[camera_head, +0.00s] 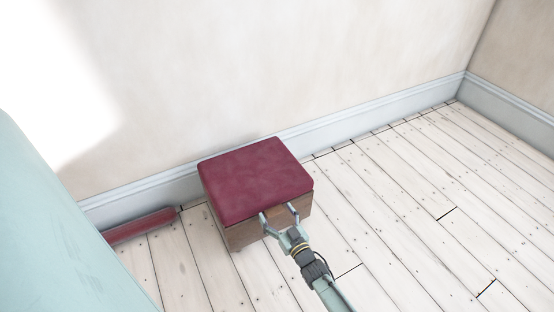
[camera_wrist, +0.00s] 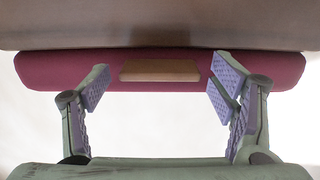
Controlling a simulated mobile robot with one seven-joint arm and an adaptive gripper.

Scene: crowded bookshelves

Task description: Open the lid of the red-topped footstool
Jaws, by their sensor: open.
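The footstool has a dark red padded lid (camera_head: 255,178) over a brown wooden box (camera_head: 245,234). It stands against the wall, and the lid looks closed. In the wrist view, the lid's red edge (camera_wrist: 50,70) runs across the picture beside the wooden body (camera_wrist: 160,35). A small wooden tab (camera_wrist: 160,70) sits at the middle of that edge. My gripper (camera_head: 278,211) is at the stool's front edge. In the wrist view my gripper (camera_wrist: 163,86) is open, with one finger on each side of the tab and nothing held. Contact with the lid cannot be told.
A pale wall with a light baseboard (camera_head: 370,118) runs behind the stool. A red long object (camera_head: 140,226) lies along the baseboard at the left. A pale teal surface (camera_head: 50,230) fills the lower left. The plank floor (camera_head: 420,200) to the right is clear.

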